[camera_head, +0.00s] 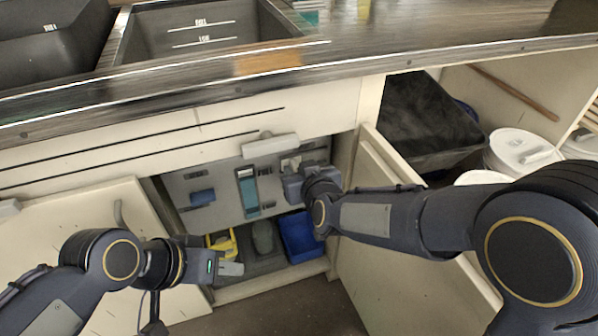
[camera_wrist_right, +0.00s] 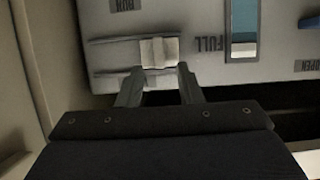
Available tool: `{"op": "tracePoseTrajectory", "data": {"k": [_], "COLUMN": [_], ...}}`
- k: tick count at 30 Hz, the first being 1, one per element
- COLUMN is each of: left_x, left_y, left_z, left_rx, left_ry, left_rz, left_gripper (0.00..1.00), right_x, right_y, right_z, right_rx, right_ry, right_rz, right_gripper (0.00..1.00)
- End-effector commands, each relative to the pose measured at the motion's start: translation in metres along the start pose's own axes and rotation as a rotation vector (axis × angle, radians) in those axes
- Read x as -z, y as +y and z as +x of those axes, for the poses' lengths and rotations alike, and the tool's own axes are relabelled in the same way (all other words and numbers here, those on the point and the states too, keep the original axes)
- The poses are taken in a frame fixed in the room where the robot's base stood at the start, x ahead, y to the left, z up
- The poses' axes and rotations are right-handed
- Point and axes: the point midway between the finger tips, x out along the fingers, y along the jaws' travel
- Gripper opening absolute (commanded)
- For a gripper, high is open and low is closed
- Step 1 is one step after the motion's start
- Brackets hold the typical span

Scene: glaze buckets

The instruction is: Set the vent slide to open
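An upright grey panel (camera_head: 225,183) under the counter carries a pale sliding block (camera_head: 290,163) on the right and a blue block (camera_head: 202,197) on the left. The right wrist view shows the pale block (camera_wrist_right: 158,52) on a horizontal track, near an upside-down RUN label. An OPEN label (camera_wrist_right: 308,65) is near the blue block (camera_wrist_right: 310,21). Which block is the vent slide is not marked legibly. My right gripper (camera_wrist_right: 159,78) is open, fingertips beside and just short of the pale block; contact is unclear. My left gripper (camera_head: 230,268) is low, away from the panel; its finger gap is unclear.
A teal gauge window (camera_head: 248,192) is mid-panel. A blue bin (camera_head: 300,237) and a yellow item (camera_head: 222,243) are below.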

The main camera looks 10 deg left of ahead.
Motion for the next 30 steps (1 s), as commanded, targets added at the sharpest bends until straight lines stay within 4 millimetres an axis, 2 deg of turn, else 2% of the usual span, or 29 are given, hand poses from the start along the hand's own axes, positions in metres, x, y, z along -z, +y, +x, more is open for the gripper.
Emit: {"op": "tracePoseTrajectory", "data": {"k": [4, 13, 14, 21, 30], "left_x": [-0.002, -0.002, -0.002, -0.002, -0.003], "left_y": [-0.002, -0.002, -0.002, -0.002, -0.002], "left_z": [0.004, 0.004, 0.004, 0.004, 0.005], "left_rx": [0.000, 0.000, 0.000, 0.000, 0.000], "left_ry": [0.000, 0.000, 0.000, -0.001, 0.000], "left_rz": [0.000, 0.000, 0.000, 0.000, 0.000], "left_gripper": [0.36, 0.36, 0.36, 0.36, 0.36], "right_x": [-0.001, 0.000, 0.000, 0.000, -0.001], "right_y": [0.000, 0.000, 0.000, 0.000, 0.002], "right_z": [0.015, 0.018, 0.017, 0.017, 0.017], "right_rx": [0.000, 0.000, 0.000, 0.000, 0.000], "right_ry": [-0.001, -0.001, -0.001, -0.001, -0.001], "right_rz": [0.000, 0.001, 0.001, 0.001, 0.001], "right_gripper": [0.33, 0.33, 0.31, 0.00, 0.00]}}
